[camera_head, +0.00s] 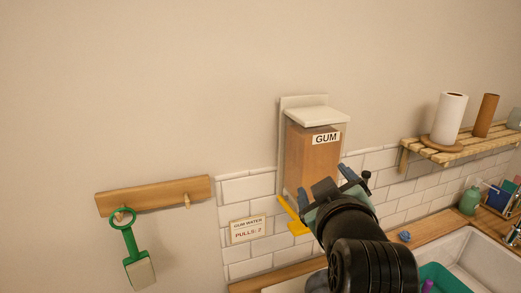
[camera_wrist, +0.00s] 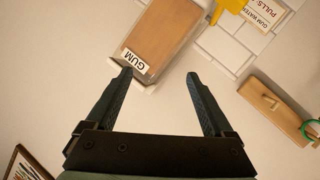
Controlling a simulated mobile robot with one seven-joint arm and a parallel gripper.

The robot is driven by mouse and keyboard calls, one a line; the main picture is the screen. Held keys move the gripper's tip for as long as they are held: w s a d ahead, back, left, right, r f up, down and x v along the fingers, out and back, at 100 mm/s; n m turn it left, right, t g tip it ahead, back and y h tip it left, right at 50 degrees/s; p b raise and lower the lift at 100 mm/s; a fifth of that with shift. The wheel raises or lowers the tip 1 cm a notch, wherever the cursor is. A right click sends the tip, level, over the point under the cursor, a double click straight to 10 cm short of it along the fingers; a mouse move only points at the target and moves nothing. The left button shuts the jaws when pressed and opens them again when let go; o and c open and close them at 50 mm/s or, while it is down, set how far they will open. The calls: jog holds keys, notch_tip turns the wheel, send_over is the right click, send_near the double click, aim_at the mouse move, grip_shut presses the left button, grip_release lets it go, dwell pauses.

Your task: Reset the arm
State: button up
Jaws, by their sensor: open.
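My gripper (camera_head: 335,186) is open and empty, raised in front of the wall near the gum dispenser. In the wrist view its two fingers (camera_wrist: 158,88) are spread wide with nothing between them. The gum dispenser (camera_head: 315,155) is a wooden-fronted box with a white lid and a GUM label. It also shows in the wrist view (camera_wrist: 165,35), turned around, beyond the fingertips. Its yellow lever (camera_head: 293,217) sticks out below; my arm covers part of the area beside it. I cannot tell how far the fingertips are from the box.
A sign reading GUM WATER PULLS: 2 (camera_head: 248,229) is on the tiles. A wooden peg rail (camera_head: 160,193) holds a green-handled tool (camera_head: 131,240) at left. A slatted shelf (camera_head: 455,147) bears a paper roll (camera_head: 449,119). A white sink (camera_head: 476,255) lies lower right. The upper wall is clear.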

jog(key=s+a+r+m+t, duration=0.2)
jog(key=s+a+r+t, duration=0.1)
jog(key=s+r, duration=0.3)
jog(key=s+a+r+m+t+b, duration=0.1)
jog(key=s+a+r+t, duration=0.3)
jog(key=r, duration=0.6)
jog(key=s+a+r+m+t+y, duration=0.1)
jog(key=s+a+r+m+t, duration=0.2)
jog(key=s+r+t, duration=0.2)
jog(key=s+r, duration=0.3)
jog(key=r, duration=0.1)
jog(key=shift+s+a, duration=0.15)
jog(key=shift+a, duration=0.2)
